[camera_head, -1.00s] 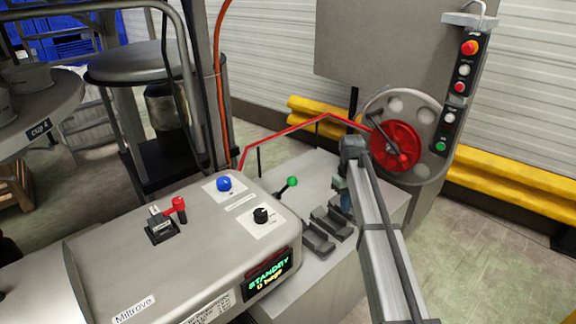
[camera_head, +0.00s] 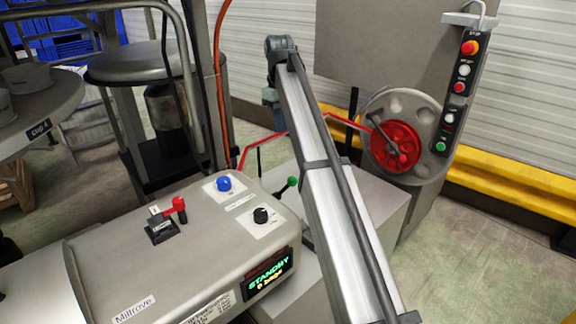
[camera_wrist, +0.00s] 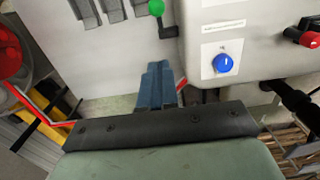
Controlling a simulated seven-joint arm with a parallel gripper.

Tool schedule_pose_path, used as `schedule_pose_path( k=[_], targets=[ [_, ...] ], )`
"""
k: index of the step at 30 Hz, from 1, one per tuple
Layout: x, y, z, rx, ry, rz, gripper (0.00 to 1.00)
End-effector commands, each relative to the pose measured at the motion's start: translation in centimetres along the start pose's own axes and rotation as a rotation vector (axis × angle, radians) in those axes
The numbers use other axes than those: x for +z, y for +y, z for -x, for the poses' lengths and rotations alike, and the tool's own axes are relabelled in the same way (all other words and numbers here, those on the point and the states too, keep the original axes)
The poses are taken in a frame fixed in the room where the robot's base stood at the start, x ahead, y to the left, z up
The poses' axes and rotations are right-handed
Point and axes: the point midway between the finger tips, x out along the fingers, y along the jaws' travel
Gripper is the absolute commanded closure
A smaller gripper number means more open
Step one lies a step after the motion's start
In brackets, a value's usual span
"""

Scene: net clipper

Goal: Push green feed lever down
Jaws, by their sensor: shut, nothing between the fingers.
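The green feed lever (camera_head: 292,181) has a round green knob on a dark stem. It sticks out from the right side of the grey machine housing (camera_head: 110,235), tilted up and to the right. The knob (camera_wrist: 156,7) also shows at the top edge of the wrist view, with its stem beside the housing. My gripper (camera_head: 280,118) is behind and above the lever in the head view, apart from it. Its blue-grey fingers (camera_wrist: 157,82) are together and empty in the wrist view, with a clear gap to the knob. My arm hides part of the bench right of the lever.
The housing top carries a blue knob (camera_head: 224,184), a black dial (camera_head: 260,215) and a red lever (camera_head: 179,206). A red wheel (camera_head: 396,148) and a button panel (camera_head: 456,95) stand at the right.

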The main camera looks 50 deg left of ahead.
Motion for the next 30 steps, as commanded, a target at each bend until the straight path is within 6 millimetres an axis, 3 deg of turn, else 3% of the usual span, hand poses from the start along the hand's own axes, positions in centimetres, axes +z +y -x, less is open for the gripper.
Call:
schedule_pose_path(
  k=[14,30],
  targets=[
    [0.1,0.0,-1.0,0.0,-0.001,0.0,1.0],
    [0.1,-0.1,-9.9,-0.001,-0.001,-0.001,1.0]
  ],
)
